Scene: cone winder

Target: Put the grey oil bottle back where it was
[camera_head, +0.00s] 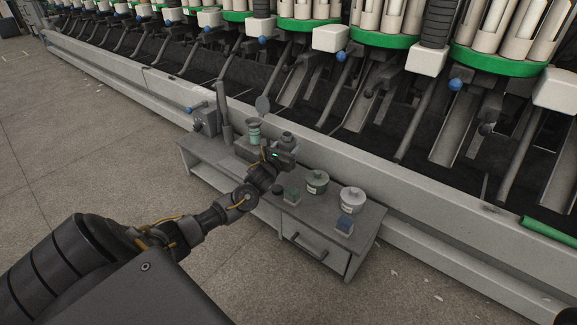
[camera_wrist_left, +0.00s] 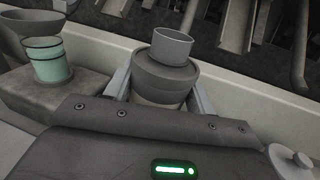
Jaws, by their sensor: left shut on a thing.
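The grey oil bottle (camera_head: 287,138) stands up between the fingers of my left gripper (camera_head: 280,153), above or on the grey bench (camera_head: 366,236). The left wrist view shows the bottle's round grey top (camera_wrist_left: 172,48) close up and roughly upright. The fingers of my left gripper (camera_wrist_left: 160,95) are shut on its two sides. The gripper body hides the bottle's lower part, so I cannot tell whether its base touches the bench. My right gripper is not in view.
A pale green cup (camera_head: 254,131) stands on a grey block left of the bottle. The winder (camera_head: 420,200) runs behind.

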